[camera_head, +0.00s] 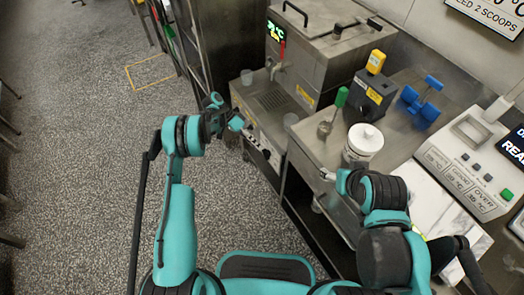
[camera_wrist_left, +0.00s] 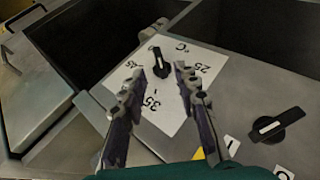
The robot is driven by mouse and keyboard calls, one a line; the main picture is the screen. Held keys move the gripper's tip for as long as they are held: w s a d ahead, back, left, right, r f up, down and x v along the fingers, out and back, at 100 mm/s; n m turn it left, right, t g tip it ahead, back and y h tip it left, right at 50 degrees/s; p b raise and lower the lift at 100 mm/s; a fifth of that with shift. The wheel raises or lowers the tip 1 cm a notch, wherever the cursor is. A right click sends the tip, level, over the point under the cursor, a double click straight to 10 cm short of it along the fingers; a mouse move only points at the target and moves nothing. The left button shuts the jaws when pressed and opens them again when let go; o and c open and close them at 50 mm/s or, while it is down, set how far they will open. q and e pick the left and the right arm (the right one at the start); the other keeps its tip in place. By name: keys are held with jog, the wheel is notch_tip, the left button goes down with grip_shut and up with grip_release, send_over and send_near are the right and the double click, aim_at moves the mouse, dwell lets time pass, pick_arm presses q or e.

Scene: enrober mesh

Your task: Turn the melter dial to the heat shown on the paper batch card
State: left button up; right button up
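The melter dial is a black knob (camera_wrist_left: 160,60) with a white pointer bar, on a white scale plate (camera_wrist_left: 168,118) marked °C, with 25 and 35 readable and another number partly readable at the left. My left gripper (camera_wrist_left: 158,74) is open, its fingers either side of the knob in the picture; I cannot tell contact. In the head view, my left gripper (camera_head: 226,116) is beside the front panel (camera_head: 255,140) of the steel melter (camera_head: 318,65). A wall card (camera_head: 490,14) shows "°C" and "2 SCOOPS", but is cut off. My right gripper (camera_head: 336,180) is near a white jar (camera_head: 364,141); its opening is unclear.
A second black knob (camera_wrist_left: 277,126) sits right of the scale plate. The counter holds a green-handled tool (camera_head: 335,106), a black-and-yellow device (camera_head: 371,88), a blue object (camera_head: 424,98) and a console (camera_head: 463,170). Open speckled floor (camera_head: 85,130) lies to the left.

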pick_arm(q)
jog(key=v, duration=0.6)
jog(key=shift+a+r, duration=0.2)
jog(key=shift+a, duration=0.15)
